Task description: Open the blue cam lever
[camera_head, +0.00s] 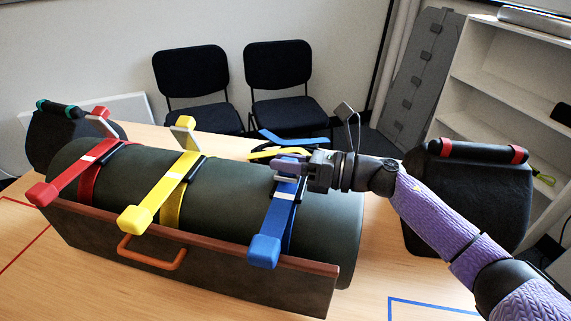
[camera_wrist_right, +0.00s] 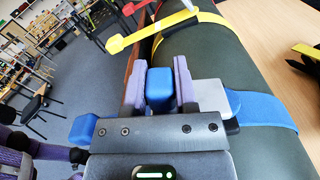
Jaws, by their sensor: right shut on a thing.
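A light grey plate (camera_wrist_right: 208,93) shows just right of the fingers. My left gripper is not in view.
The dark green roll (camera_head: 225,190) lies behind a brown-edged panel (camera_head: 190,265) with an orange handle (camera_head: 151,254). Black bags stand at the left (camera_head: 70,137) and right (camera_head: 475,195).

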